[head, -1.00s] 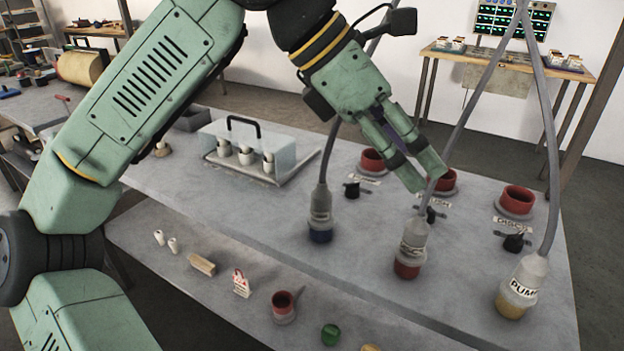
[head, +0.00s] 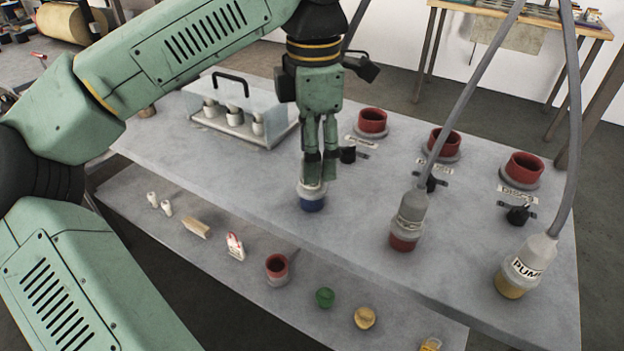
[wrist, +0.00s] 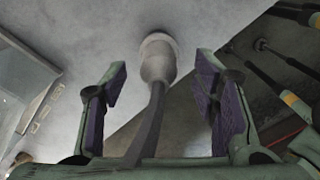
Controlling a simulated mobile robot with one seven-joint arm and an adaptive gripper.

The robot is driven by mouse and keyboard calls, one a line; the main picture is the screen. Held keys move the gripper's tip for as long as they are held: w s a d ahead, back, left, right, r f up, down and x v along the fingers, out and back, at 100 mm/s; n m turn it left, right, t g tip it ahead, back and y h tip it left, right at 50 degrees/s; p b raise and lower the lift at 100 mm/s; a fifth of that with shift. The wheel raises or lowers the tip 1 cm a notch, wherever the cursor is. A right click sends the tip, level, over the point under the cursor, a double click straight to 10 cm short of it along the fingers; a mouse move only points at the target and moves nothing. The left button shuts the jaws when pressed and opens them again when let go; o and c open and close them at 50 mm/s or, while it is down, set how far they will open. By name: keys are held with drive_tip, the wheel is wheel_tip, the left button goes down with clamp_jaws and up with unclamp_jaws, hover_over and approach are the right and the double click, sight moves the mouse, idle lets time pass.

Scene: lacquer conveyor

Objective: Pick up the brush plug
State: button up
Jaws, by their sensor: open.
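A grey plug with a blue base (head: 312,204) stands upright on the grey bench, and my gripper (head: 319,170) is directly above it, pointing down. Its label is hidden, so I cannot read whether it says brush. In the wrist view this grey plug (wrist: 158,60) and its cable lie between my two open purple-padded fingers, which appear apart from it. A plug with a red base (head: 405,238) stands to the right; its label is too small to read. A plug with a yellow base (head: 510,290), marked PUMP, stands farther right.
Cables rise from the plugs. Red sockets (head: 372,122) with black knobs line the bench behind them. A clear case (head: 240,110) with white pieces is at left. A lower shelf in front holds a red cup (head: 277,268), a green piece (head: 325,298) and other small items.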

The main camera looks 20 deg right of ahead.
sight(311, 196)
drive_tip(key=shift+f, duration=2)
drive_tip(key=shift+c, duration=0.5)
drive_tip(key=shift+w, duration=0.1)
clamp_jaws()
